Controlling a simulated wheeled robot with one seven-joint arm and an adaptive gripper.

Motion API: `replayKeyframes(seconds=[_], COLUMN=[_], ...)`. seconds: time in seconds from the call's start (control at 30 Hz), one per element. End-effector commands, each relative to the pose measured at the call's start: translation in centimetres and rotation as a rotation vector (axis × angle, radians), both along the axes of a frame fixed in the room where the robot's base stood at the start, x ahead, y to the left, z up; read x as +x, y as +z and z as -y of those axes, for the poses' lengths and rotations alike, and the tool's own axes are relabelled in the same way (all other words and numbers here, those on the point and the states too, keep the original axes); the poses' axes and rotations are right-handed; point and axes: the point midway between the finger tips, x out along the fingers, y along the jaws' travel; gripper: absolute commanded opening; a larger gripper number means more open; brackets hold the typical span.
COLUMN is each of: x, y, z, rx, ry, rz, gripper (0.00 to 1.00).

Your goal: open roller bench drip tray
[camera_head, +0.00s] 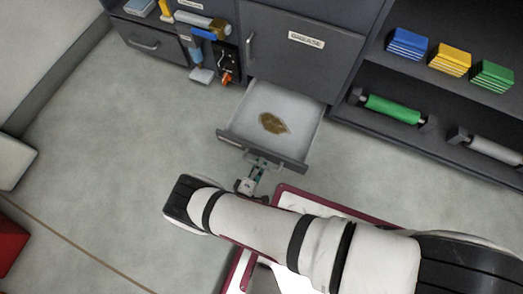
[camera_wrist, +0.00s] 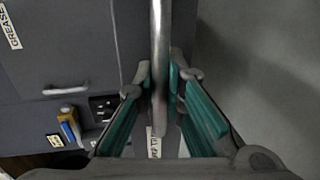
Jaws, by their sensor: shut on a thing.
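The drip tray (camera_head: 298,128) is a shallow pale drawer with a dark front, pulled out from below the cabinet marked GREASE. A brown stain (camera_head: 272,122) lies on its floor. My gripper (camera_head: 256,176) is at the front of the tray, shut on its handle (camera_head: 262,163). In the wrist view the handle (camera_wrist: 159,50) is a grey metal bar running between the teal-padded fingers of my gripper (camera_wrist: 162,78). A pale label (camera_wrist: 153,142) shows beyond the fingers, partly hidden. My arm covers the floor in front of the tray in the head view.
The GREASE cabinet (camera_head: 300,62) is closed above the tray. A closed drawer (camera_head: 150,40) is at the upper left. Shelves at the right hold blue, yellow and green blocks, a green roller (camera_head: 393,108) and a grey roller (camera_head: 495,150). Open floor (camera_head: 110,130) lies left of the tray.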

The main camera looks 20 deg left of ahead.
Motion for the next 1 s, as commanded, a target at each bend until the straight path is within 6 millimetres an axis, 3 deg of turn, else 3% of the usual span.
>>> replayKeyframes(seconds=[0.27,0.3,0.37,0.77,1.0], x=[0.0,0.0,0.0,-0.3,-3.4], y=[-0.1,-0.1,-0.1,0.1,0.7], z=[0.0,0.0,0.0,0.0,-0.3], rx=[-0.001,-0.001,-0.001,0.0,0.001], ry=[0.001,0.001,0.001,0.002,0.006], rz=[-0.001,-0.001,-0.001,-0.001,-0.002], gripper=[0.0,0.17,0.31,0.31,0.31])
